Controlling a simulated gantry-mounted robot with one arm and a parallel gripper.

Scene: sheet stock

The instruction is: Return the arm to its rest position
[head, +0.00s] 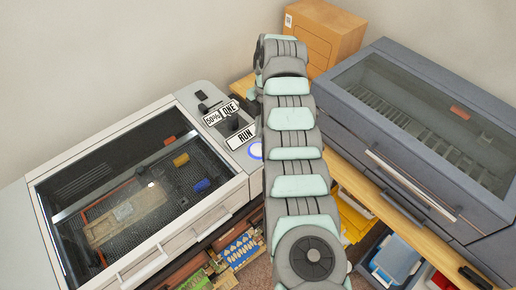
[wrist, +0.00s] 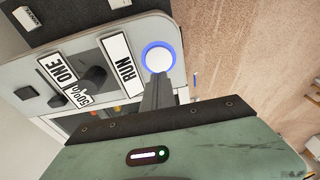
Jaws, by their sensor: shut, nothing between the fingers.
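My arm (head: 292,150) stretches up the middle of the head view, from the bottom edge to a bend near the wooden drawers. My gripper (wrist: 158,80) shows in the wrist view with its dark fingers together and nothing between them. Its tips overlap the lower edge of a white round button (wrist: 158,57) with a blue ring; I cannot tell whether they touch it. The button also shows in the head view (head: 256,151), partly covered by my arm. In the head view my gripper is hidden behind the arm.
A control panel (head: 205,98) with RUN, ONE and 50% labels joins a glass-lidded machine (head: 150,248) at left. A grey cabinet (head: 350,125) stands right, wooden drawers (head: 325,35) behind. Bins (head: 395,258) sit below the wooden bench. The space above the machine's lid is clear.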

